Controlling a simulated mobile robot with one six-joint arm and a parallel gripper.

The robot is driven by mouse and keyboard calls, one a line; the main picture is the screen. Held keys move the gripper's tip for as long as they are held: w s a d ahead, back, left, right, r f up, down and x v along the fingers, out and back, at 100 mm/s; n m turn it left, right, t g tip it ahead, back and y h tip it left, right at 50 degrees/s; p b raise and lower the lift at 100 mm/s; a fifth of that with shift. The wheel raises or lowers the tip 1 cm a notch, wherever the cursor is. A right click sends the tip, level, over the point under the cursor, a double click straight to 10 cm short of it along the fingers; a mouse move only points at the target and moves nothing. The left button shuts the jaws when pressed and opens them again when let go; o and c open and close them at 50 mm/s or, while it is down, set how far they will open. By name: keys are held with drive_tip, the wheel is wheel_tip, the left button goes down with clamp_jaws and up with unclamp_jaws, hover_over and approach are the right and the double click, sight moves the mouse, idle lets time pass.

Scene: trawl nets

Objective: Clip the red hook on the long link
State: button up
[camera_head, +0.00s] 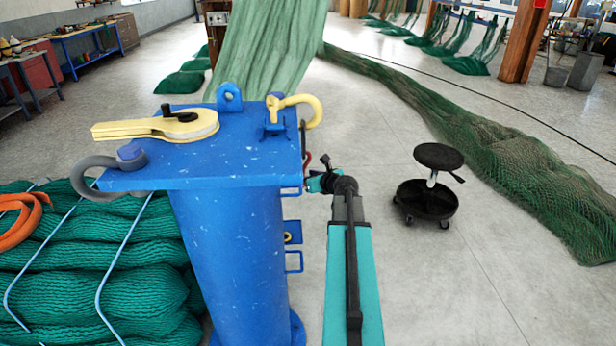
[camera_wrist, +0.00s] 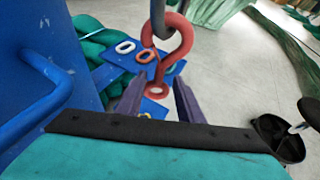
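The red hook (camera_wrist: 184,42) hangs from a dark grey link (camera_wrist: 158,18) in the wrist view, its curve at the top and a red eye (camera_wrist: 156,90) at its lower end. My gripper (camera_wrist: 160,82) has its two purple fingers apart on either side of the hook's lower part, with gaps visible. In the head view my gripper (camera_head: 318,180) is beside the right side of the blue post, and a small bit of red (camera_head: 308,158) shows just above it. A pale oval link (camera_wrist: 125,47) lies on a blue plate beyond; I cannot tell which link is the long one.
The blue post (camera_head: 235,240) carries a yellow lever (camera_head: 115,130), a yellow hook (camera_head: 312,104) and a grey shackle (camera_head: 85,180). A black stool (camera_head: 438,157) stands right on open floor. Green nets (camera_head: 110,270) lie left.

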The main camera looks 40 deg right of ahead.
drive_tip(key=b+v, duration=0.3)
drive_tip(key=v, duration=0.8)
drive_tip(key=shift+s, duration=0.2)
drive_tip(key=shift+s+r+b, duration=0.1)
drive_tip(key=shift+r+b, duration=0.05)
drive_tip(key=shift+b, duration=0.25)
drive_tip(key=shift+s+r+b, duration=0.2)
drive_tip(key=shift+s+b, duration=0.1)
drive_tip(key=shift+b, duration=0.6)
drive_tip(key=shift+b+v, duration=0.8)
drive_tip(key=shift+b, duration=0.7)
